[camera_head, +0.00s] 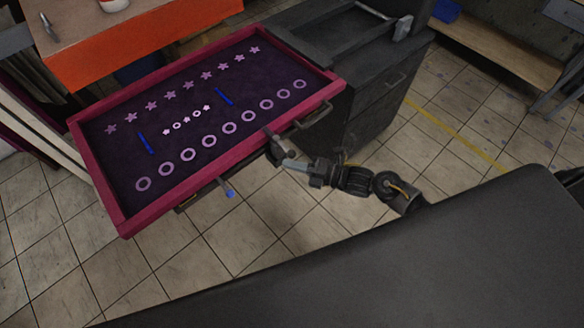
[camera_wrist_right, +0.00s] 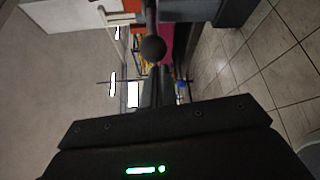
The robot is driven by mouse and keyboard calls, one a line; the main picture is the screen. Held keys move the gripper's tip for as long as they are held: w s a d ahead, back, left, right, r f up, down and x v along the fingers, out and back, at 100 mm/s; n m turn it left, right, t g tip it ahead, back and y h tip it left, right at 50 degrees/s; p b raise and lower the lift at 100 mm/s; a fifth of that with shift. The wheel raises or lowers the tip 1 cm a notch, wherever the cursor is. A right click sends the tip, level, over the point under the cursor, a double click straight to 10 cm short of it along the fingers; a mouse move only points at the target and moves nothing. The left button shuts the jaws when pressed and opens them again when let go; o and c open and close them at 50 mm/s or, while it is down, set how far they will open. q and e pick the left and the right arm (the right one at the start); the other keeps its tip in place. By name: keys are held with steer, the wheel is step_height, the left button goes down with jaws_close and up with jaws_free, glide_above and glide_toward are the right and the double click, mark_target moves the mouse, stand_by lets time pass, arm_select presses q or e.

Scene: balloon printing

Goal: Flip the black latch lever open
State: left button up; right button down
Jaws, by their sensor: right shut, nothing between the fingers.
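A printing screen with a pink frame (camera_head: 215,170) and a dark mesh of stars and rings lies across the left and middle of the head view. My right gripper (camera_head: 270,138) is shut and empty at the screen's front edge, right of its middle. In the right wrist view the gripper (camera_wrist_right: 157,95) points toward a round black knob (camera_wrist_right: 152,48), which looks like the end of the latch lever. I cannot tell whether the fingertips touch the knob. In the head view I cannot pick out the lever clearly. My left gripper is not in view.
A dark machine body with drawers (camera_head: 375,95) stands right of the screen. A blue knob (camera_head: 230,193) sits below the front edge. An orange table (camera_head: 150,35) is behind. The tiled floor (camera_head: 460,130) is open to the right.

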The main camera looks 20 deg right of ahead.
steer(key=shift+w+d, duration=0.2)
steer(key=shift+d, duration=0.05)
